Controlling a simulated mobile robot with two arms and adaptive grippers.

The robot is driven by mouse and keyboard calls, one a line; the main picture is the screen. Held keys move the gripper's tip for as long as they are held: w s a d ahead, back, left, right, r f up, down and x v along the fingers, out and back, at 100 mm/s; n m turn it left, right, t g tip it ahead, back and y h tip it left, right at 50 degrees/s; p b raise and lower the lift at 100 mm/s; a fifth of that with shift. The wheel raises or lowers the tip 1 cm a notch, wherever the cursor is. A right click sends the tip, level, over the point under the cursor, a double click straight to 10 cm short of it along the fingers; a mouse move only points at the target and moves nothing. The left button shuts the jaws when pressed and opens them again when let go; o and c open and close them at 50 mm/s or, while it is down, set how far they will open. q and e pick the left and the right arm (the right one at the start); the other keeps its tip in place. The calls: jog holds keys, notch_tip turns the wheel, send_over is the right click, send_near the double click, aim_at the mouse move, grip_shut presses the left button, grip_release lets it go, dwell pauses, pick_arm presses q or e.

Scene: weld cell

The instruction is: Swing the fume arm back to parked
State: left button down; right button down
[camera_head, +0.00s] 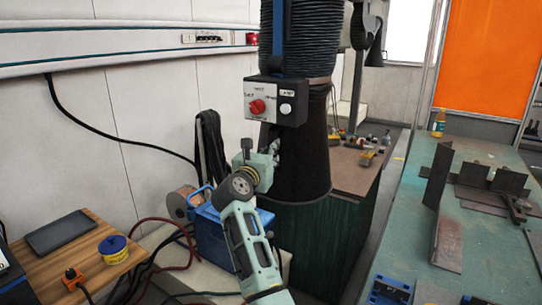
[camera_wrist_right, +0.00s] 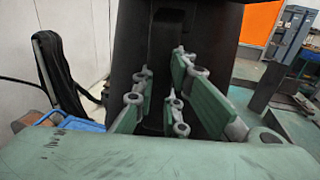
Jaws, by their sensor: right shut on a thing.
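The fume arm hangs in the head view as a black ribbed hose (camera_head: 300,40) above a dark, flaring hood (camera_head: 308,150). A control box (camera_head: 277,100) with a red knob is fixed at the hood's top front. My right gripper (camera_head: 275,152) is at the left side of the hood, below the box. In the right wrist view my right gripper's fingers (camera_wrist_right: 163,98) stand on both sides of a dark upright bar (camera_wrist_right: 163,62) on the hood, shut on it. The exact contact is partly hidden. My left gripper is in neither view.
A green-topped welding table (camera_head: 490,255) with steel plates and blue blocks stands at right. A brown-topped bench (camera_head: 352,170) is behind the hood. A blue case (camera_head: 212,235) and a wooden side table (camera_head: 75,248) are at left. An orange screen (camera_head: 490,60) stands behind.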

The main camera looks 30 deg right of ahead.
jog(key=shift+s+d+f, duration=0.15)
jog(key=shift+s+d, duration=0.05)
jog(key=c, duration=1.8)
grip_release()
jog(key=shift+s, duration=0.25)
jog(key=shift+o, duration=0.2)
